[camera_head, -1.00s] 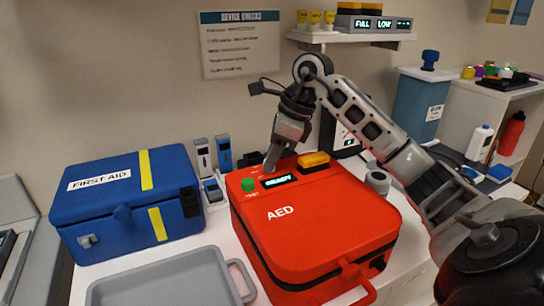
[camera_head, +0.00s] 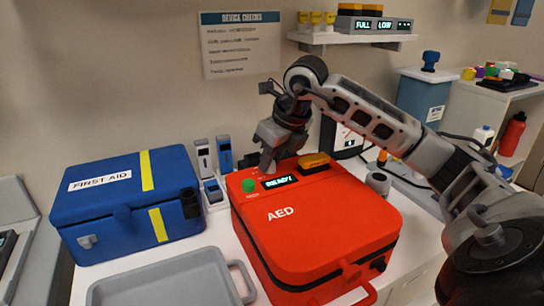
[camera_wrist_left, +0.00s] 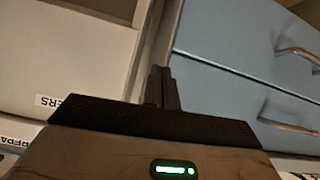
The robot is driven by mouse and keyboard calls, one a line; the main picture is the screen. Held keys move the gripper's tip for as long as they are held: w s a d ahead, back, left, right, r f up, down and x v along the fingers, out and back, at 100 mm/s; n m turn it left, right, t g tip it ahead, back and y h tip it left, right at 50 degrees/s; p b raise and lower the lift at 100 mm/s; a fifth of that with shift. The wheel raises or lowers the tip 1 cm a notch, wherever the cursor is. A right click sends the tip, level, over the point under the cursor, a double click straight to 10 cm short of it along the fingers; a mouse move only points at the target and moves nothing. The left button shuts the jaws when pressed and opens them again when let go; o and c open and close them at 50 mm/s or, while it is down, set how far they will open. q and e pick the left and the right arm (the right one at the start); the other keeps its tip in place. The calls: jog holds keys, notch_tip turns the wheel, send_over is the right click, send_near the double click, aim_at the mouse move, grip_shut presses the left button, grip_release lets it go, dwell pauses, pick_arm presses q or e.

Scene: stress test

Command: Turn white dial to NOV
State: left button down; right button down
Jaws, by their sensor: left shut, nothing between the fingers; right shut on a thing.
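My right gripper (camera_head: 268,164) reaches down at the back of the red AED case (camera_head: 330,222), beside its small lit display (camera_head: 280,182) and behind a green button (camera_head: 250,186). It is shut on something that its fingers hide. I cannot make out a white dial with month marks. A small grey-white round thing (camera_head: 378,182) stands to the right of the AED, but I cannot tell what it is. My left gripper (camera_wrist_left: 162,88) shows only in the left wrist view, shut and empty, in front of cabinet fronts.
A blue first aid box (camera_head: 125,205) stands at the left, with a grey tray (camera_head: 165,280) in front. Handheld devices (camera_head: 213,160) stand between box and AED. A yellow-orange block (camera_head: 314,161) sits on the AED close to my right gripper. Blue drawers (camera_wrist_left: 250,70) show in the left wrist view.

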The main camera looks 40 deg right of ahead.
dwell(0.4)
jog(key=c, duration=1.2)
grip_release()
jog(key=shift+r, duration=0.15)
jog(key=p+v, duration=0.1)
jog(key=v, duration=1.4)
jog(key=shift+s+r+p, duration=0.25)
jog(key=shift+r+p, duration=0.05)
jog(key=shift+p, duration=0.05)
